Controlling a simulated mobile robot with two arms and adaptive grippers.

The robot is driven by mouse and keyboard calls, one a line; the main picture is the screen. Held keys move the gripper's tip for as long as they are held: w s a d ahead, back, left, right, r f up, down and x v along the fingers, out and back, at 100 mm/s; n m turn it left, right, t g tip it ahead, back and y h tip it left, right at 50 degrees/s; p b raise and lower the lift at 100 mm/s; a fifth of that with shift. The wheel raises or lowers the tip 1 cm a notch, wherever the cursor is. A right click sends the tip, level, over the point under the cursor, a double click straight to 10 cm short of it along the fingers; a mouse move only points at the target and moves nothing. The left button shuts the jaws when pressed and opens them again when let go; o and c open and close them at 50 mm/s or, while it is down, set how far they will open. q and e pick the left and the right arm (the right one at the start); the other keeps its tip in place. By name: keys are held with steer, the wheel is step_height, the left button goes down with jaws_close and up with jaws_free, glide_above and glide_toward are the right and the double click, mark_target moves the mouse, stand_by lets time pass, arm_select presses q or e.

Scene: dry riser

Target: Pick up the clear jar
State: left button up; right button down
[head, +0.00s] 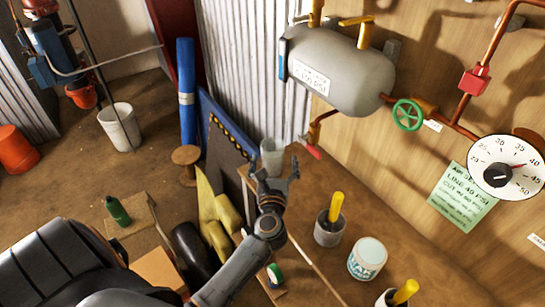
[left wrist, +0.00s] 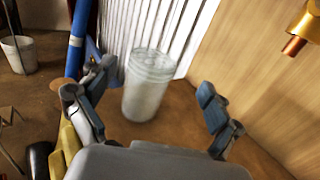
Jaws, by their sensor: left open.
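The clear jar (head: 272,157) stands upright at the far left corner of the wooden bench, by the corrugated metal wall. It also shows in the left wrist view (left wrist: 148,88), ahead of the fingers and between them in the picture. My left gripper (head: 278,172) is open and empty, just short of the jar in the head view. In the left wrist view its two fingers (left wrist: 155,98) are spread wide, with the jar nearer the left finger. I cannot tell any contact. My right gripper is not in view.
On the bench (head: 345,275) stand a grey cup with a yellow handle (head: 330,228), a white labelled tub (head: 367,259) and another yellow-handled cup (head: 400,293). A grey tank (head: 340,70) and a red-tipped valve (head: 312,150) hang near the jar. Blue and yellow items stand left of the bench.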

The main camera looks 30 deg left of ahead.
mark_target(272, 145)
arm_select(q)
steer(key=x, duration=0.3)
steer(key=p+x, duration=0.1)
steer(key=x, duration=0.3)
steer(key=shift+s+a+f+p, duration=0.2)
steer(key=shift+a+p, duration=0.1)
steer(key=shift+a, duration=0.05)
steer(key=shift+w+a, duration=0.1)
steer(key=shift+w, duration=0.05)
steer(key=shift+c, duration=1.2)
steer(key=c, duration=1.5)
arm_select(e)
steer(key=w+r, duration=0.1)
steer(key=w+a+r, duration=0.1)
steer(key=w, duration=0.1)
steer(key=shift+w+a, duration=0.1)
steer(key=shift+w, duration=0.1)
